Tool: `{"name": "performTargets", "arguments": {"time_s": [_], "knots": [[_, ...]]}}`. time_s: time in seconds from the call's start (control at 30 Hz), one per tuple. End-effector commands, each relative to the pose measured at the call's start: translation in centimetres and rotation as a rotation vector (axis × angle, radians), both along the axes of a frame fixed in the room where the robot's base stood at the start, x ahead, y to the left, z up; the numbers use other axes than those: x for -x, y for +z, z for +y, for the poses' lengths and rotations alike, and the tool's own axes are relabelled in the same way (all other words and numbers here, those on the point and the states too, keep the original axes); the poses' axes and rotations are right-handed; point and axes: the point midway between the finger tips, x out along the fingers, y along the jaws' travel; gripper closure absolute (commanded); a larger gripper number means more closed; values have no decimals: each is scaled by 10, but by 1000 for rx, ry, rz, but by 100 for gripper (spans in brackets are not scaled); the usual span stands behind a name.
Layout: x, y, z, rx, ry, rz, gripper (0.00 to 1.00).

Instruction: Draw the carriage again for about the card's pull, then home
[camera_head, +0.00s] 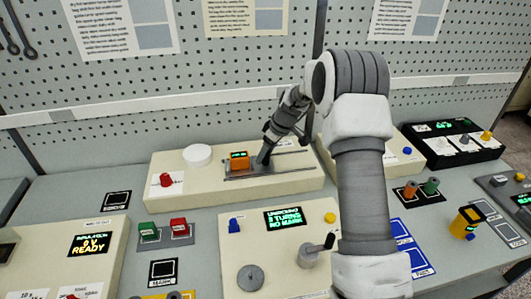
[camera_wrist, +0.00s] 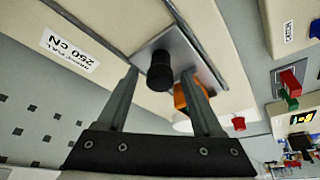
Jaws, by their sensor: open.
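The carriage unit is on the cream box at the back, in a grey slide track (camera_head: 290,165). It has an orange block (camera_head: 239,161) with a small green readout. In the wrist view, a black round knob (camera_wrist: 160,76) stands on a grey metal plate (camera_wrist: 196,58), with the orange block (camera_wrist: 190,97) just beyond. My gripper (camera_head: 264,157) is at the track, right of the orange block. Its two fingers are open, one on each side of the knob; contact cannot be told. A white card (camera_wrist: 70,49) reads what looks like "PULL 260 cN".
A white round disc (camera_head: 198,155) and a red knob (camera_head: 166,180) are left on the same box. In front stands a cream box with a green display (camera_head: 285,216) and a crank (camera_head: 315,250). Red (camera_head: 179,227) and green blocks sit left of it. A pegboard rises behind.

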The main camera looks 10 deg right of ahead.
Motion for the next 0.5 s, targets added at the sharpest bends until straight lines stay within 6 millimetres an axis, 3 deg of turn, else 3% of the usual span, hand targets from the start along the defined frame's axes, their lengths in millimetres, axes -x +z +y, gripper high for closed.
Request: {"name": "performTargets", "arguments": {"time_s": [0.37, 0.4, 0.5], "knots": [[-2, -7, 2, 1, 0, -1, 33], [-2, -7, 2, 1, 0, -1, 34], [-2, -7, 2, 1, 0, -1, 52]]}}
